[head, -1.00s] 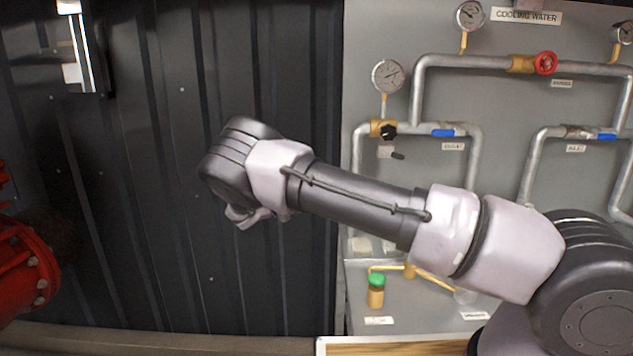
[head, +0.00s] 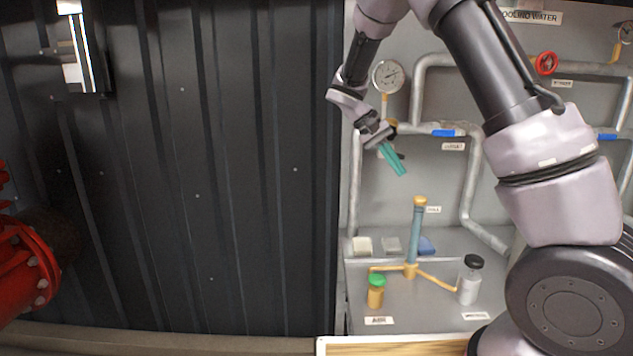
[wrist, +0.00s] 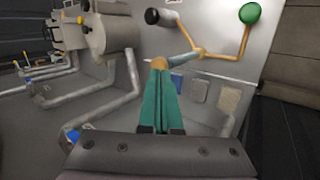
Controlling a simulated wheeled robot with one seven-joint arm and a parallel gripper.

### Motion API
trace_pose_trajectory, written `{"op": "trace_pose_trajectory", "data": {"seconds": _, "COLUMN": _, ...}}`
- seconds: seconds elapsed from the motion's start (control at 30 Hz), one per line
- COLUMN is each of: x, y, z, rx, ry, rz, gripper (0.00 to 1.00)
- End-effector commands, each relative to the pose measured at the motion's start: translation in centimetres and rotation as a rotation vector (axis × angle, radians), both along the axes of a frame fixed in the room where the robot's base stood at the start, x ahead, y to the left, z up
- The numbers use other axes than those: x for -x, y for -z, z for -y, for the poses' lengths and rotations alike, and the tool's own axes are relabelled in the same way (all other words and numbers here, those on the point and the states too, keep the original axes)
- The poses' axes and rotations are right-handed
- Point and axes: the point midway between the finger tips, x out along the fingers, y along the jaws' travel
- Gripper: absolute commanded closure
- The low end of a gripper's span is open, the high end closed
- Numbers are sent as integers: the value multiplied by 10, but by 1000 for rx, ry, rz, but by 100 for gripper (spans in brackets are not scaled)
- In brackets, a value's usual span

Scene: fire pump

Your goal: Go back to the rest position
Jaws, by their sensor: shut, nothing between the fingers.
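My gripper (head: 397,162) is in the upper middle of the head view, in front of the grey pipe panel. Its teal fingers point down and to the right. In the wrist view the teal fingers (wrist: 160,100) lie side by side, shut, with nothing seen between them. My arm is folded up, its forearm rising across the right half of the head view.
The panel carries pipes, a gauge (head: 388,77), a red handwheel (head: 546,63) and a blue valve handle (head: 443,133). Below stand a green-capped bottle (head: 376,291) and a black-capped bottle (head: 470,280). Red pipework (head: 22,265) is at far left. The dark corrugated wall (head: 200,180) has clear space before it.

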Motion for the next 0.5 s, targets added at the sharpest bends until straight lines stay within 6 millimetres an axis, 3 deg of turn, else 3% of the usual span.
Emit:
{"op": "trace_pose_trajectory", "data": {"seconds": 0.2, "x": 48, "y": -48, "z": 27, "rx": -308, "ry": 63, "rz": 82, "gripper": 100}}
{"op": "trace_pose_trajectory", "data": {"seconds": 0.5, "x": 120, "y": -109, "z": 43, "rx": -629, "ry": 91, "rz": 290, "gripper": 100}}
